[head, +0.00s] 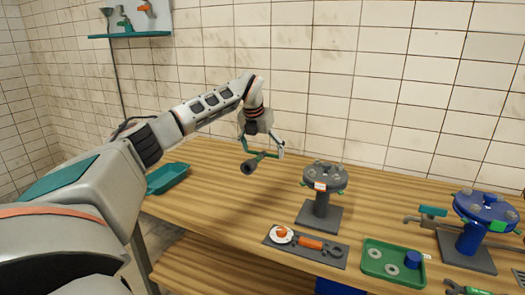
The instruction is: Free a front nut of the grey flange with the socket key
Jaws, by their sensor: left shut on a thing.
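The grey flange (325,177) sits on a grey post with a square foot on the wooden bench. Several nuts or bolt heads stand around its rim, and a small orange and white mark is on its front side. My left gripper (262,150) is up and left of the flange, apart from it. It is shut on the socket key (250,166), a short dark tube that sticks out toward the lower left, tilted. The gripper's fingers hide part of the key. My right gripper is not in view.
A dark mat (338,257) with an orange-handled tool lies in front of the flange. A green tray (370,268) holds rings and a blue piece. A blue flange (485,207) stands at right, a teal tray (167,178) at left. The bench between is clear.

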